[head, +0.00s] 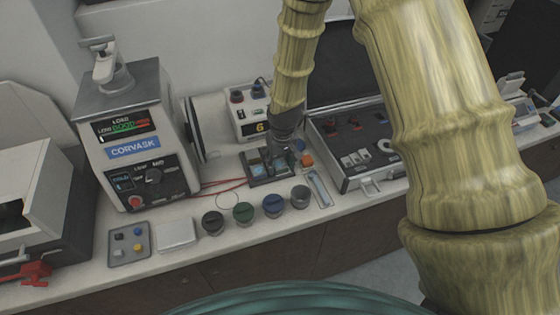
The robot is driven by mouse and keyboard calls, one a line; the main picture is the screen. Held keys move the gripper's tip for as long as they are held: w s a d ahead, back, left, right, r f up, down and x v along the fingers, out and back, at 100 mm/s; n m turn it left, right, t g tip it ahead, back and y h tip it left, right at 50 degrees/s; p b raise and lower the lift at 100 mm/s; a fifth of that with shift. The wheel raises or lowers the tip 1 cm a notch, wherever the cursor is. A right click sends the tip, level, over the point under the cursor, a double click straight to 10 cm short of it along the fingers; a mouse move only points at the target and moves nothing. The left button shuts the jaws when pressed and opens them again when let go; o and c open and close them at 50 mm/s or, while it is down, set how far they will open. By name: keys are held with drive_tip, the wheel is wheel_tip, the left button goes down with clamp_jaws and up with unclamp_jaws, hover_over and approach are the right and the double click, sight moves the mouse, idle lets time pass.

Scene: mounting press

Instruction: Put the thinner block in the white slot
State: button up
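My gripper (286,143) is a small dark shape at the end of my arm, pointing down over a dark grey fixture (258,179) on the bench. Its fingertips are too small and dark to tell whether they are open or shut, or whether they hold anything. A light blue piece (256,167) sits in the left part of the fixture. A small orange block (307,160) lies just right of the gripper. I cannot make out which block is thinner. No white slot can be told apart; the gripper hides part of the fixture.
The CORVASK press (135,145) stands left, a small white power unit (246,112) behind. An open case (350,178) is at right. A grey button pad (129,257) lies front left.

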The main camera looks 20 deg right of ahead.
sight(282, 167)
idle(0.3)
wheel_tip(282, 167, up, 12)
drive_tip(key=s+b, duration=0.1)
drive_tip(key=b, duration=0.1)
drive_tip(key=shift+s+b, duration=0.25)
drive_tip(key=shift+b, duration=0.05)
idle(0.4)
drive_tip(key=shift+r, duration=0.2)
